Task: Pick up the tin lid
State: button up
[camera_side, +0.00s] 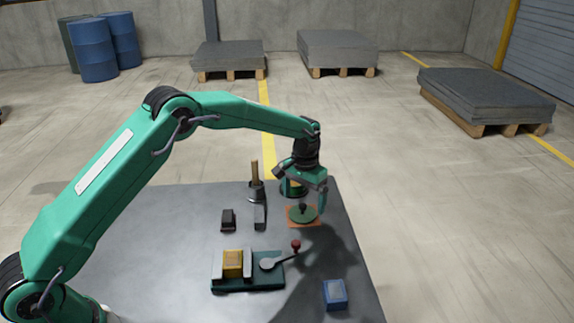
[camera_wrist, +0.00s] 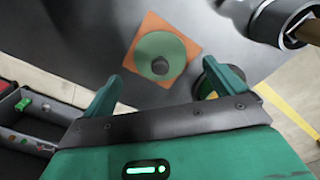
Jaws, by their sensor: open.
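The tin lid (camera_side: 300,217) is a flat green disc with a dark round knob, lying on an orange square mat (camera_side: 290,222) on the dark table. In the wrist view the lid (camera_wrist: 150,48) and its mat (camera_wrist: 186,28) lie ahead of my gripper (camera_wrist: 161,84), with the knob facing me. My gripper (camera_side: 311,201) is open, pointing down above the lid, apart from it and empty. A green tin (camera_side: 291,188) stands just behind, partly hidden by my gripper; it also shows beside the right finger in the wrist view.
A hammer-like tool with a wooden handle (camera_side: 255,172) stands upright near the back. Dark blocks (camera_side: 228,219) lie left of the lid. A fixture with a yellow block (camera_side: 233,263) and a red-knobbed lever (camera_side: 296,245) stands in front. A blue box (camera_side: 335,293) is at the front right.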

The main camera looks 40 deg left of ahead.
aim_at(303, 205)
jog(key=shift+f, duration=1.8)
jog(key=c, duration=1)
jog(key=shift+r, duration=0.2)
jog(key=shift+c, duration=0.2)
jog(key=shift+r, duration=0.55)
jog(key=r, duration=0.3)
jog(key=shift+s+d+r, duration=0.1)
jog(key=shift+s+d, duration=0.2)
jog(key=s+d+r, duration=0.6)
jog(key=d, duration=0.2)
jog(key=shift+s+d+r, duration=0.2)
jog(key=shift+s+d, duration=0.1)
jog(key=shift+s, duration=0.1)
jog(key=shift+w, duration=0.1)
